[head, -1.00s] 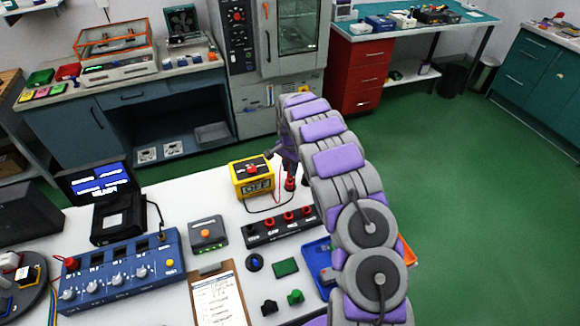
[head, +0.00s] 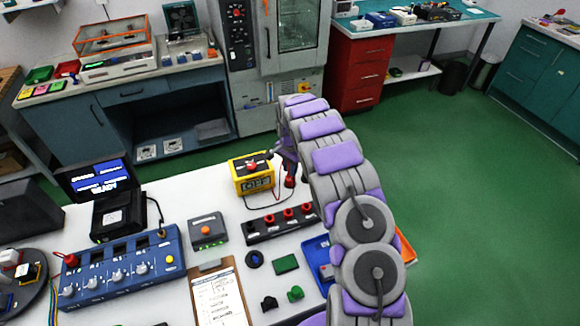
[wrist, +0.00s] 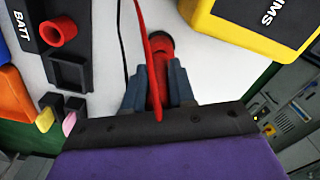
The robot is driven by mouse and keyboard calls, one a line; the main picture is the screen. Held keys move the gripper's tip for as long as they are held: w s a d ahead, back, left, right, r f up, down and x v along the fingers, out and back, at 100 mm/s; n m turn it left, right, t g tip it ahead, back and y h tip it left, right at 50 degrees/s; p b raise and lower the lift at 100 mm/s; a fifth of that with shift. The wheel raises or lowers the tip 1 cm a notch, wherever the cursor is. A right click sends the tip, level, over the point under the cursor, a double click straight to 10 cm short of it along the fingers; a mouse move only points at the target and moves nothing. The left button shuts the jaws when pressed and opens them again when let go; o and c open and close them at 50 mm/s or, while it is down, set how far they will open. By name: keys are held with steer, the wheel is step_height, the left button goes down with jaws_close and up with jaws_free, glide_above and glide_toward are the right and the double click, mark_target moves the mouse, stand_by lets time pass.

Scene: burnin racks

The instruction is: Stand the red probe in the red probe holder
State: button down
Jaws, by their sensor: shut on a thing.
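The red probe (wrist: 156,92) is upright between the two grey fingers of my gripper (wrist: 157,66) in the wrist view, with its red lead running across it. In the head view my gripper (head: 288,170) is small and partly hidden by my arm, with the red probe (head: 290,182) just below it. It is beside the yellow meter and behind the black strip (head: 262,229), which carries several red rings. The wrist view shows one red ring (wrist: 58,31) on this strip, marked BATT, left of the probe. I cannot tell which fitting is the red probe holder.
The yellow meter (head: 240,185) stands close left of my gripper and shows in the wrist view (wrist: 235,25). A blue tray (head: 315,250) is near my arm. A blue knob panel (head: 120,275) and a clipboard (head: 218,298) lie at the left.

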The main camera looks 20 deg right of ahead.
steer(key=shift+f, duration=0.45)
steer(key=c, duration=0.9)
jaws_free()
steer(key=shift+o, duration=0.2)
steer(key=shift+r, duration=0.1)
step_height(320, 180, up, 17)
steer(key=p, duration=0.2)
steer(key=shift+r, duration=0.1)
